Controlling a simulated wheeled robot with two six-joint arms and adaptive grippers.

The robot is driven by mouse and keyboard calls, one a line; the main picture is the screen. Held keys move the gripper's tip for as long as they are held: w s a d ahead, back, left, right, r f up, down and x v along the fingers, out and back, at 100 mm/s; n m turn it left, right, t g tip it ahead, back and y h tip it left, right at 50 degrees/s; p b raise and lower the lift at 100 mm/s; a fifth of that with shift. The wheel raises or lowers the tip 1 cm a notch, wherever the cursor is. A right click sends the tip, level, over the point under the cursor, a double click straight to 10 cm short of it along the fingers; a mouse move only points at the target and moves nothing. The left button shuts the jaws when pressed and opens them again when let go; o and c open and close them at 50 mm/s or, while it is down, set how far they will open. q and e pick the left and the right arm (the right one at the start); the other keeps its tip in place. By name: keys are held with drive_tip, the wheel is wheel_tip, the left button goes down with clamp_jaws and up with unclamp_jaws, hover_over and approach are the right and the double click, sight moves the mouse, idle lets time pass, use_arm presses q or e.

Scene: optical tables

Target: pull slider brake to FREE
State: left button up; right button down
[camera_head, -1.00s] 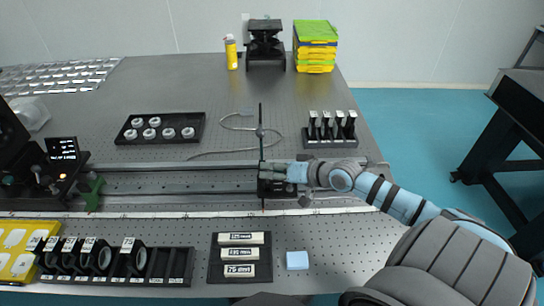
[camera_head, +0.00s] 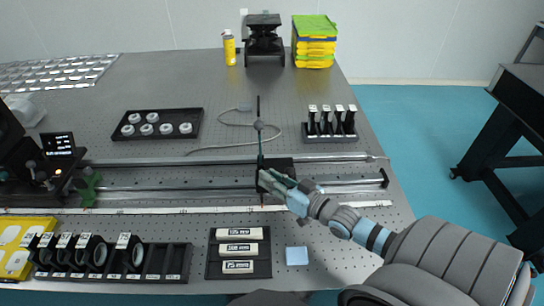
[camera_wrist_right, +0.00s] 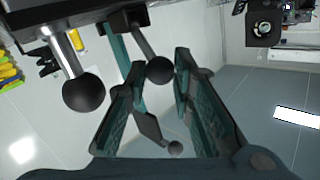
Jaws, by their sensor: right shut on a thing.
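The dark slider (camera_head: 277,164) sits on the two metal rails, right of the middle of the bench. My right gripper (camera_head: 268,181) reaches it from the right and covers its front side. In the right wrist view, the two green-lined fingers of my right gripper (camera_wrist_right: 158,72) are around a black ball knob (camera_wrist_right: 159,70) on a short rod, shut on it. This looks like the brake lever, but I cannot read its marking. A larger black ball knob (camera_wrist_right: 83,91) stands outside the fingers. My left gripper is not in view.
A thin upright plate (camera_head: 259,130) stands at the slider. A white ruler strip (camera_head: 150,210) runs along the front of the rails. A green clamp (camera_head: 89,187) is at the left. A holder of lenses (camera_head: 110,262) and a box tray (camera_head: 238,253) stand in front.

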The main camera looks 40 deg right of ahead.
idle(0.3)
drive_tip(key=c, duration=1.4)
unclamp_jaws()
drive_tip(key=shift+s, duration=0.1)
drive_tip(key=s+d, duration=0.1)
drive_tip(key=s, duration=0.6)
drive_tip(key=shift+s+r, duration=0.4)
